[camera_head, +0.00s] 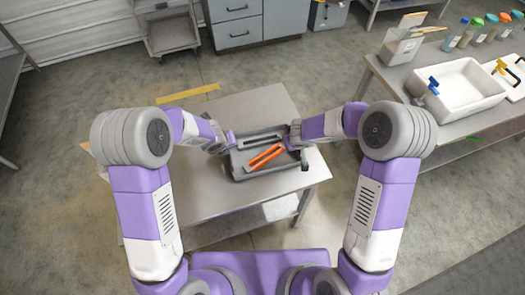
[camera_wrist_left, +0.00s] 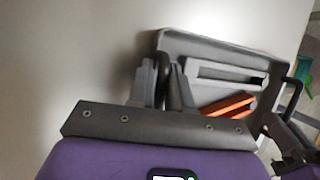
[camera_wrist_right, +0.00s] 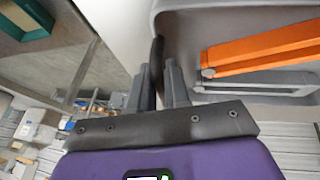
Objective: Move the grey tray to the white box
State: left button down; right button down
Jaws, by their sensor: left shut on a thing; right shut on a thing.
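The grey tray (camera_head: 236,171) is at the right side of the near grey table, with an orange bar (camera_head: 266,156) and a grey bar inside. My left gripper (camera_head: 229,142) is shut on the tray's left end; its fingers (camera_wrist_left: 167,80) straddle the rim in the left wrist view. My right gripper (camera_head: 292,138) is shut on the tray's right end; its fingers (camera_wrist_right: 160,82) straddle the rim in the right wrist view. I cannot tell whether the tray touches the table.
The near table (camera_head: 210,195) is bare to the left of the tray. A floor gap separates it from the right-hand table (camera_head: 392,80). Grey drawers (camera_head: 238,25) stand behind.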

pick_arm(q)
jog(key=shift+r, duration=0.1)
pick_arm(e)
jog(key=shift+d+r, duration=0.1)
